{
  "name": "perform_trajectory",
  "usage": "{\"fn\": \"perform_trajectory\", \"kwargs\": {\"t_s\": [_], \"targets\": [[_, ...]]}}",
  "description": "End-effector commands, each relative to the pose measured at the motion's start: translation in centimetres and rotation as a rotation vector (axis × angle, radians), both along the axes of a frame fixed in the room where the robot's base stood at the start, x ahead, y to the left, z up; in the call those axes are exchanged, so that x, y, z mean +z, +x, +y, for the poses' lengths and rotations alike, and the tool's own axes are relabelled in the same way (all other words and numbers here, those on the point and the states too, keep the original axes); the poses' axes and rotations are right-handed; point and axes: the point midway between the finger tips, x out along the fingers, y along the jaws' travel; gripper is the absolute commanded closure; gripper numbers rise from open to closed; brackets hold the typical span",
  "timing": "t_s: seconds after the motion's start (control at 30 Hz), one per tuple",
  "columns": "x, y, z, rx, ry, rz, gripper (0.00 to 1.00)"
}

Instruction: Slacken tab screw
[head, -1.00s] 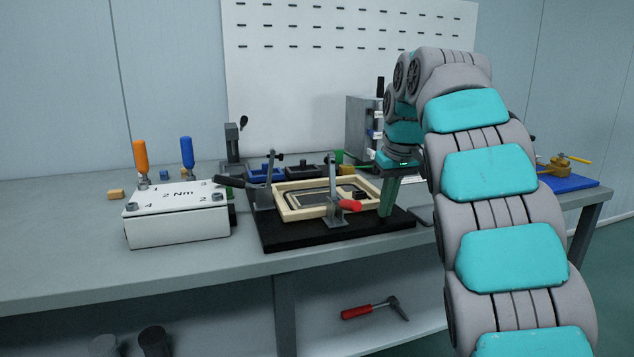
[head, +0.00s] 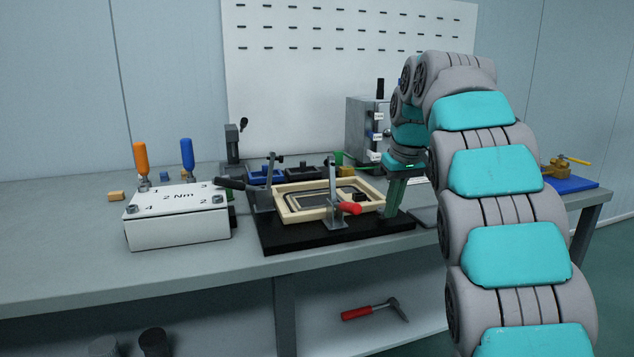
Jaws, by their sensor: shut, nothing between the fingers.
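A cream rectangular frame (head: 290,215) with a dark panel (head: 312,199) inside lies on a black base plate (head: 300,238) on the bench. Toggle clamps stand at it, one with a red handle (head: 350,208) at the front and one with a black handle (head: 232,184) at the left. A small dark block (head: 360,196) sits at the frame's right side. I cannot make out the tab screw. My gripper (head: 392,213) points down at the right end of the black base, beside the frame's right edge. It is shut and empty.
Blue and dark bins (head: 265,173) stand behind the frame. A blue mat (head: 570,184) lies far right. A red-handled tool (head: 358,313) lies on the lower shelf.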

Motion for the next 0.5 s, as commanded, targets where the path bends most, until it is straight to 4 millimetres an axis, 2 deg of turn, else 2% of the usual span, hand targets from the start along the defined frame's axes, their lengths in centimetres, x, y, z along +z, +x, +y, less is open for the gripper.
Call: {"fn": "perform_trajectory", "kwargs": {"t_s": [0.5], "targets": [[0.03,0.41,-0.43,0.001,-0.001,-0.002,1.0]]}}
